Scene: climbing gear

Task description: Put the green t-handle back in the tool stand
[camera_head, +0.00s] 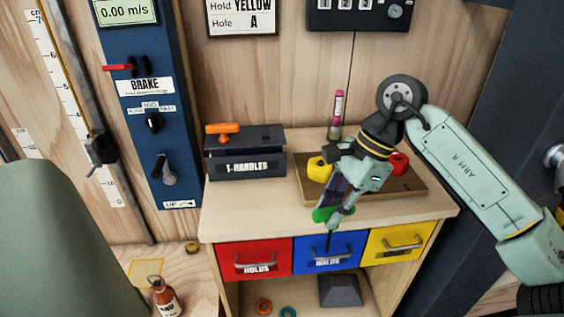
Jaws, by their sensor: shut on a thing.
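The green t-handle (322,214) is in the jaws of my gripper (338,208). Its green grip shows to the left of the fingers, and a thin dark shaft seems to point down in front of the blue drawer. My gripper is shut on it, near the front edge of the cabinet top. The tool stand (220,168) is a dark box labelled "T-HANDLES" at the back left of the cabinet top. An orange t-handle (222,128) stands in it. The held t-handle is to the right of the stand and nearer the front. The stand's other slots are too small to tell.
A pink marker-like tube (338,108) stands at the back. The cabinet top (245,212) is clear in front of the stand.

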